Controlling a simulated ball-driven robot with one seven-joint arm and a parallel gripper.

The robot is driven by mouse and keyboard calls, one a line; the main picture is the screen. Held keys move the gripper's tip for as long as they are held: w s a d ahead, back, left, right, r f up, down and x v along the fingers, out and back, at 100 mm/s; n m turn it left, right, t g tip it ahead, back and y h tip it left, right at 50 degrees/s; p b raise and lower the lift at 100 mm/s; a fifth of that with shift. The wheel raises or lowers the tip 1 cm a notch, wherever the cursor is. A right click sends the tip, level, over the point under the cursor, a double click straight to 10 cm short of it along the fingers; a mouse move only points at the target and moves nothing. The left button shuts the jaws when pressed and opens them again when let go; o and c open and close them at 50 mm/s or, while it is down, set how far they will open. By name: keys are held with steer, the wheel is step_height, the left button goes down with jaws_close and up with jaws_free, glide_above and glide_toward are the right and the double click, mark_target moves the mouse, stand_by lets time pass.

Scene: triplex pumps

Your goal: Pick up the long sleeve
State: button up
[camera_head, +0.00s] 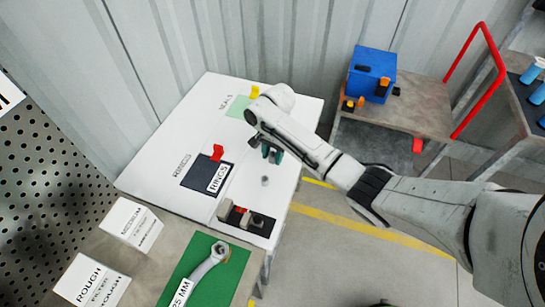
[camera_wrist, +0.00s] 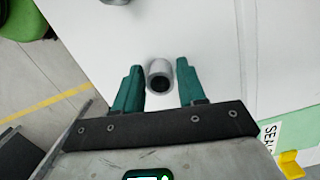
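A grey hollow sleeve (camera_wrist: 160,76) shows in the wrist view between the two green fingers of my gripper (camera_wrist: 160,88). Its round open end faces the camera. The fingers stand on either side of it with narrow gaps, so my gripper looks open around it. In the head view my gripper (camera_head: 271,154) is low over the right side of the white table, and it hides this sleeve. A second small grey cylinder (camera_head: 265,181) stands on the table nearer the front. The wrist view cuts off a grey part (camera_wrist: 117,1) at its top edge.
A cart (camera_head: 415,105) with a blue box (camera_head: 370,73) stands at the right.

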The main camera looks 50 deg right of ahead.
jaws_close()
steer(key=shift+r, duration=0.15)
